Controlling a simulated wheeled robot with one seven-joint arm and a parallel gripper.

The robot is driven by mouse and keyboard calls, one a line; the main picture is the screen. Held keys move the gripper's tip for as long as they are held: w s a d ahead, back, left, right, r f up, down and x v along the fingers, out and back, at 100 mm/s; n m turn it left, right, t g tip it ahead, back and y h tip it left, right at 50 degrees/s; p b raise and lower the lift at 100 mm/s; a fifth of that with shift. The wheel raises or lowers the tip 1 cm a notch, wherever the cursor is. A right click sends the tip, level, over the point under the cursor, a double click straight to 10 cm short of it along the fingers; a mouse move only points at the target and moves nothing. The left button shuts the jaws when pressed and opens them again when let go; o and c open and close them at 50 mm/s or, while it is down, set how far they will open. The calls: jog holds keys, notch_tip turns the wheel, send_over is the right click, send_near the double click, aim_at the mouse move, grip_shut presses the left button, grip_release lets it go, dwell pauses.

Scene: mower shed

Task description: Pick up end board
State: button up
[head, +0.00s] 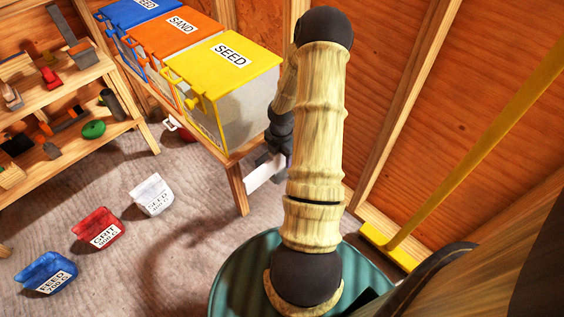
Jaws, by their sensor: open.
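I cannot pick out a piece that is clearly the end board in the head view. My arm comes up through the middle of the view and bends over at the top. My gripper (264,174) shows only in part, low beside the bench's front leg and left of my arm. A pale flat piece shows there, and I cannot tell whether it is a finger or something else. My arm hides the rest of the gripper and the floor behind it. Nothing is seen held.
A wooden bench (238,188) bears blue (130,14), orange (172,38) and yellow (230,62) bins. Three small tubs, white (152,194), red (97,229) and blue (45,272), stand on the floor. A tool shelf (85,75) is left. A yellow pole (480,145) leans right.

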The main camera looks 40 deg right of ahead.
jog(key=shift+f, duration=0.1)
dwell(0.7)
grip_shut()
